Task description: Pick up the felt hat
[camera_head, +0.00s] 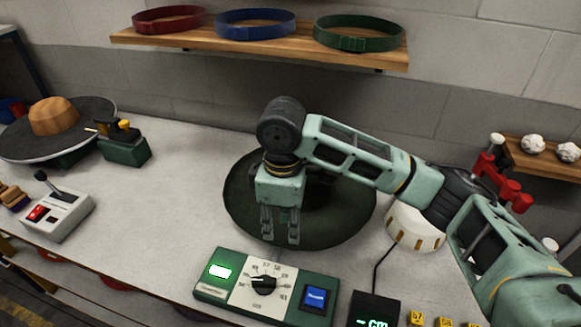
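The felt hat (240,200) is dark green with a wide round brim. It lies on the grey worktop at the middle of the head view. My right arm reaches in from the right over the hat and hides much of its middle. My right gripper (280,237) points down at the front left part of the brim. Its two fingers stand apart, with nothing clearly held between them. I cannot tell whether the fingertips touch the brim. My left gripper is not in view.
A control box (265,286) with a dial stands in front of the hat. A lever box (58,215) and a round disc (90,135) with a brown block (53,116) are at left. A wall shelf (260,46) holds red, blue and green bands. A white round thing (412,228) sits right of the hat.

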